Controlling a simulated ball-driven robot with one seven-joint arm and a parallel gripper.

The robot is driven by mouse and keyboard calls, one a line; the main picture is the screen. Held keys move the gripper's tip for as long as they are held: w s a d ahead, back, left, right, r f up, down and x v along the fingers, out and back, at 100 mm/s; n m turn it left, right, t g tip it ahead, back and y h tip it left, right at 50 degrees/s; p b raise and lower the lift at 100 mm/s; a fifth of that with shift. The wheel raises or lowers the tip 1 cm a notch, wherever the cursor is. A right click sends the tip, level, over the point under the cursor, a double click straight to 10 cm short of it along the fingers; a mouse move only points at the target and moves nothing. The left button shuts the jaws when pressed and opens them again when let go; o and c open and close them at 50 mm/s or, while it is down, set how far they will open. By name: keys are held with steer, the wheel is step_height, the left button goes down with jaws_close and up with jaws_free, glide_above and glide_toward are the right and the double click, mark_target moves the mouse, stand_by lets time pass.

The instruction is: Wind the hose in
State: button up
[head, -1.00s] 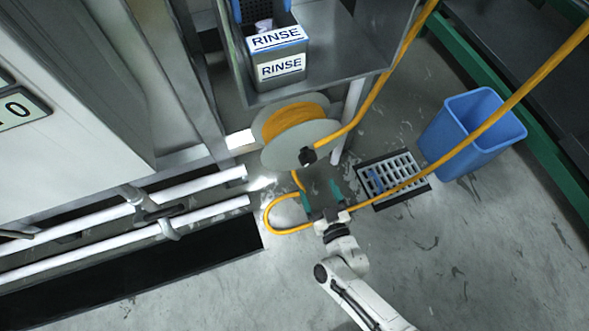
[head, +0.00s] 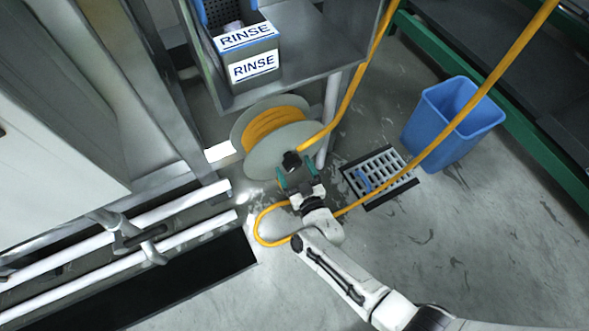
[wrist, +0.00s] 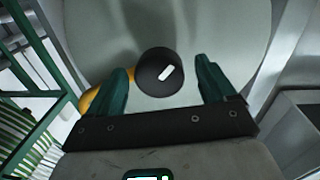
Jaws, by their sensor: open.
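The hose reel (head: 281,150) stands on the floor under the steel bench, with yellow hose (head: 272,122) wound between its pale flanges. A black knob (head: 291,160) sticks out from its near flange. My gripper (head: 297,180) is just in front of the reel, below the knob. In the wrist view my gripper (wrist: 165,85) is open, its two green fingers on either side of the black knob (wrist: 160,71), with a gap to each. The reel's pale flange (wrist: 100,30) fills the view behind. A loop of loose hose (head: 259,222) lies on the floor left of my gripper.
A floor drain grate (head: 395,188) with a small blue item (head: 363,180) lies right of the reel. A blue bin (head: 440,135) stands farther right. Hose runs up over both sides. White pipes (head: 170,205) are at left. The RINSE box (head: 250,60) is on the bench (head: 310,70).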

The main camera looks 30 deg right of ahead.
steer(key=shift+w, duration=0.25)
steer(key=c, duration=1.1)
